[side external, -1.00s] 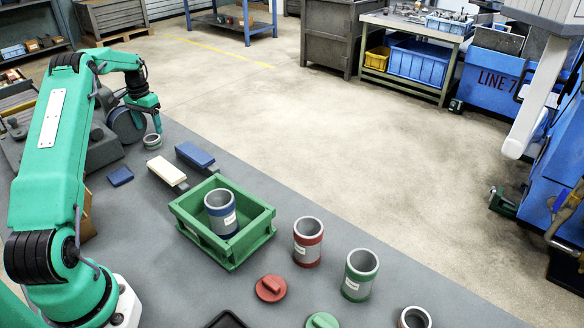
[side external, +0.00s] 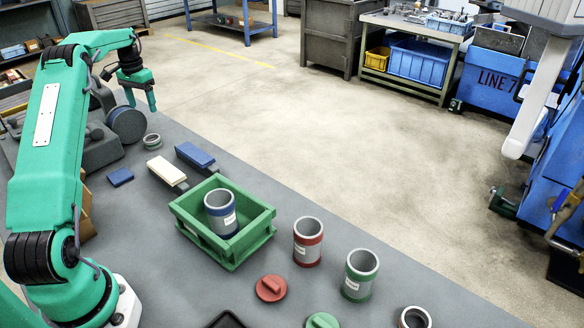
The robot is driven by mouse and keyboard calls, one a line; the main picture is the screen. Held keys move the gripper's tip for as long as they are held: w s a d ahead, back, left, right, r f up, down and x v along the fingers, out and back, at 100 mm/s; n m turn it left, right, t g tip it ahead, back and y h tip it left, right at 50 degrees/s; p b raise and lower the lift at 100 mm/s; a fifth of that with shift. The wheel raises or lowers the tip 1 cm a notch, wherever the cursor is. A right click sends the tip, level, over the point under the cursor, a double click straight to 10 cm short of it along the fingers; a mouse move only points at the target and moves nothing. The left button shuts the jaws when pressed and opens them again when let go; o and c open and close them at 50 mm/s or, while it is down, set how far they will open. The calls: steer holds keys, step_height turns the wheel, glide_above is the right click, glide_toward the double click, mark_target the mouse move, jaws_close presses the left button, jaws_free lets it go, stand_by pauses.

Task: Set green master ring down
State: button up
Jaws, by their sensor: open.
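A small grey ring with a greenish tint (side external: 152,141) lies flat on the grey table at the far end, beside the grinder. It looks like the green master ring. My gripper (side external: 142,104) is above it, open and empty, with its fingers pointing down and clear of the ring. The grey grinder (side external: 100,140) with its dark round wheel stands just left of the ring.
A green crate (side external: 182,213) holds a blue-banded cylinder (side external: 221,212). A red-banded cylinder (side external: 308,241), a green-banded cylinder (side external: 360,274) and red lid (side external: 271,288) stand nearer. White (side external: 166,170) and blue (side external: 195,154) blocks lie between ring and crate.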

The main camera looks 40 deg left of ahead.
steer(key=d+r+m+t, duration=0.1)
steer(key=d+r, duration=0.4)
steer(key=d, duration=0.4)
steer(key=d+r+t+y, duration=0.1)
steer(key=d+r, duration=0.4)
steer(key=d, duration=0.3)
steer(key=d+r+m, duration=0.1)
steer(key=d+r, duration=0.4)
steer(key=d, duration=0.4)
steer(key=s+d+r+t, duration=0.2)
steer(key=s+d, duration=0.5)
steer(key=d, duration=0.5)
steer(key=s+d+f, duration=0.3)
steer(key=s+d, duration=0.1)
steer(key=s, duration=0.1)
steer(key=s+d+f+m+t+h, duration=0.1)
steer(key=s+d+f, duration=0.1)
steer(key=s+d, duration=0.3)
steer(key=shift+s+f+t, duration=0.3)
steer(key=shift+s+f, duration=0.1)
steer(key=shift+s, duration=0.25)
